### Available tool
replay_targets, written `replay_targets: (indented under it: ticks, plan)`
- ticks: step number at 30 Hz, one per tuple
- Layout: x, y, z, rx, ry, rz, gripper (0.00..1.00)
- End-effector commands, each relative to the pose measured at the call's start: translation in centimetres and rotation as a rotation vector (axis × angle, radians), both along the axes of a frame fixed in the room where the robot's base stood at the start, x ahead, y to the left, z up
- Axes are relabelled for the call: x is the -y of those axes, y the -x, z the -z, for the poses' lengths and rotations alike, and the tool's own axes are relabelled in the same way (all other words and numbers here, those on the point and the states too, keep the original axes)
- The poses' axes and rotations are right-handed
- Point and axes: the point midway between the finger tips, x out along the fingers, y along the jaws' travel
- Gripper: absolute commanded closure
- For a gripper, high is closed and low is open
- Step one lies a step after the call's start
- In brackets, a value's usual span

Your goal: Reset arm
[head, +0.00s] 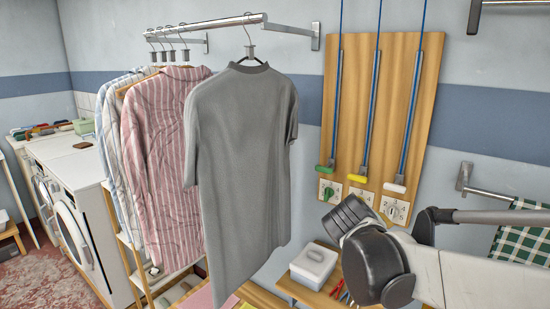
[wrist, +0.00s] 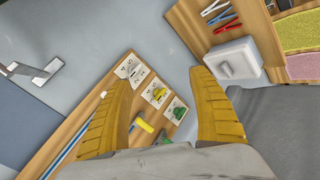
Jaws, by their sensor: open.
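My gripper (wrist: 163,84) is open and empty in the wrist view, its two ribbed yellow fingers spread apart. In the head view, my gripper (head: 347,214) is at the right of centre, in front of the lower edge of a wooden wall board (head: 349,110). Its fingers look dark there and it is clear of the hanging grey T-shirt (head: 242,165). Between the fingers in the wrist view show the board's lower end and a yellow cord handle (wrist: 144,126). My arm reaches in from the right of the head view.
Blue cords end in green (head: 325,168), yellow (head: 357,180) and white (head: 394,187) handles above dials. Striped shirts (head: 160,150) hang on a rail (head: 220,23). A white lidded box (head: 313,265) stands on a shelf below. A checked cloth (head: 520,240) hangs right.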

Motion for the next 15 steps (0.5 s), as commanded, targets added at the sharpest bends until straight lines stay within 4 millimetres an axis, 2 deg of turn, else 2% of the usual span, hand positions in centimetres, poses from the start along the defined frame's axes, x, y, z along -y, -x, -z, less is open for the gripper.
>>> replay_targets:
  ticks: [1, 3, 9, 12, 15]
  plan:
    - [0.4, 2.9, 0.1, -0.010, -0.072, 0.019, 0.30]
    - [0.2, 6.6, 0.7, -0.023, -0.179, 0.042, 0.30]
    - [-1.5, 16.1, 3.1, -0.043, -0.473, 0.105, 0.30]
    - [-2.8, 19.4, 4.3, -0.045, -0.590, 0.128, 0.30]
    - [-3.8, 21.5, 5.2, -0.045, -0.671, 0.143, 0.30]
